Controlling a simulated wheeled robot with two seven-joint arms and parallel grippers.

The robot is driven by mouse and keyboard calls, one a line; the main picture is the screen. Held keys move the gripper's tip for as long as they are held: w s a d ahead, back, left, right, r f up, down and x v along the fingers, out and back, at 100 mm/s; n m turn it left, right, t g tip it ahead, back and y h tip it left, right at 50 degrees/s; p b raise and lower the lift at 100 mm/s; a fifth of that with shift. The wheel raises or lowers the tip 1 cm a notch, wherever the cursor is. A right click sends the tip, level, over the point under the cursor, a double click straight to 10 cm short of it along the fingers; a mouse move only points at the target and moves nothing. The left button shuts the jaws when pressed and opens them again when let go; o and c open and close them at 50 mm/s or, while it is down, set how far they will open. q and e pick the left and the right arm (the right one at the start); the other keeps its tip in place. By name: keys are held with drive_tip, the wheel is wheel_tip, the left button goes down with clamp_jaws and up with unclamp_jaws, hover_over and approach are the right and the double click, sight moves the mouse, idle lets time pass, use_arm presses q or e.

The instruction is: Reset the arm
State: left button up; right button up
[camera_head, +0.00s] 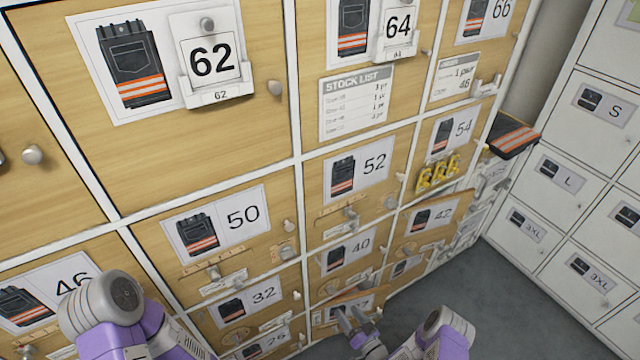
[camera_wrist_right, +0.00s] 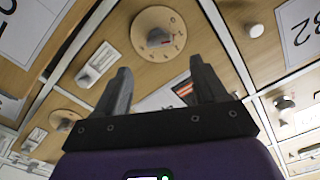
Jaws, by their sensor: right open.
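My right gripper (camera_head: 356,314) is low in the head view, in front of the lower wooden locker doors. Its two fingers stand apart with nothing between them. In the right wrist view the open fingers (camera_wrist_right: 160,64) point toward a wooden door with a round dial (camera_wrist_right: 158,35); I cannot tell the distance. My purple and grey right arm comes in from the bottom edge. My left arm shows at the lower left, but its gripper is out of the picture.
Wooden lockers (camera_head: 240,130) with numbered trouser labels, knobs and small latches fill the left and middle. White lockers (camera_head: 590,135) stand at the right. A folded dark garment with orange stripes (camera_head: 513,138) sticks out near the corner. Grey floor (camera_head: 480,295) is clear between them.

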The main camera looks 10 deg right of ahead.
drive_tip(key=s+a+r+g+h+p, duration=0.1)
drive_tip(key=s+a+r+g+p, duration=0.2)
drive_tip(key=s+r+g, duration=0.5)
drive_tip(key=s+a+r+g+h+p, duration=0.1)
drive_tip(key=s+a+r+g+p, duration=0.3)
drive_tip(key=s, duration=0.8)
wheel_tip(320, 180, up, 4)
drive_tip(key=a+g, duration=0.2)
drive_tip(key=g, duration=0.2)
drive_tip(key=shift+s+a+m+g, duration=0.2)
drive_tip(key=shift+s+m+g, duration=0.1)
